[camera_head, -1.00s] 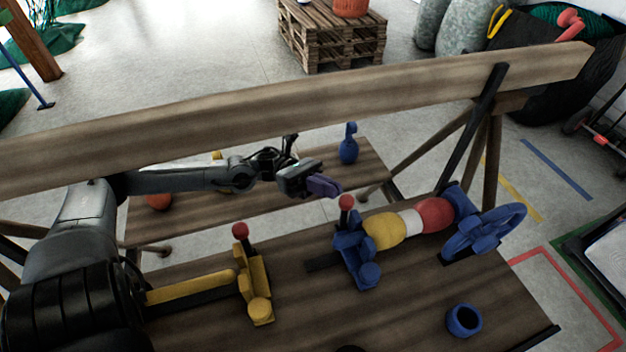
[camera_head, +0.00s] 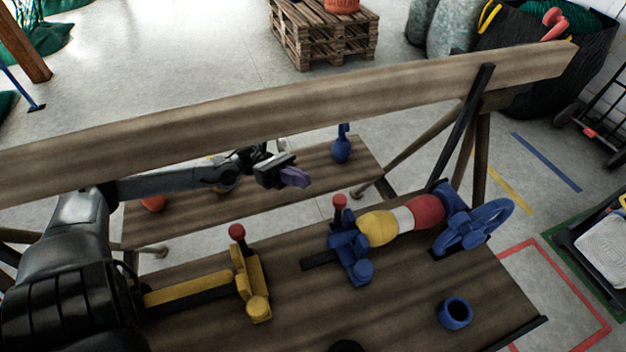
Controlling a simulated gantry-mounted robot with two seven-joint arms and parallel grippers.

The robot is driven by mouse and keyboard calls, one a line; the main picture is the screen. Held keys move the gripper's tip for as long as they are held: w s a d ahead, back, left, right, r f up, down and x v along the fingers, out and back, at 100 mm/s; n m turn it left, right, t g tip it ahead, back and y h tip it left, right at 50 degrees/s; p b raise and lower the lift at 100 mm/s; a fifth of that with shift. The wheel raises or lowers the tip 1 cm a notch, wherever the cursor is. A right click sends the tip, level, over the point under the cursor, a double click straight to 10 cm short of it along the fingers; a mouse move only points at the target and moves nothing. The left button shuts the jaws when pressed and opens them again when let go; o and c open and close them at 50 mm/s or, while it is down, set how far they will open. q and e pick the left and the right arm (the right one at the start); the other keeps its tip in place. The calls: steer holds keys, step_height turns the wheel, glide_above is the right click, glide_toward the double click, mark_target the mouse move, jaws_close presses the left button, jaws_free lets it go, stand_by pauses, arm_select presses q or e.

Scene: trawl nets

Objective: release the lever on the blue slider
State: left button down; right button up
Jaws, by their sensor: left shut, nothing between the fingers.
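The blue slider (camera_head: 350,251) sits on the wooden bench to the right of centre. Its lever, with a red knob (camera_head: 339,200) on a short dark stem, stands upright on the slider's far side. A yellow and red float piece (camera_head: 378,229) lies against the slider's right side. My left gripper (camera_head: 297,177) has purple fingertips and is shut and empty. It hangs above and to the left of the red knob, apart from it. My right gripper is not in view.
A yellow slider (camera_head: 253,283) with its own red knob (camera_head: 237,231) stands left of the blue one. A blue handwheel (camera_head: 474,226) is on the right, a blue cup (camera_head: 454,313) near the front. A thick wooden beam (camera_head: 300,103) crosses behind.

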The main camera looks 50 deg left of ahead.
arm_select(q)
steer(key=shift+v, duration=2.1)
steer(key=shift+w+r, duration=0.1)
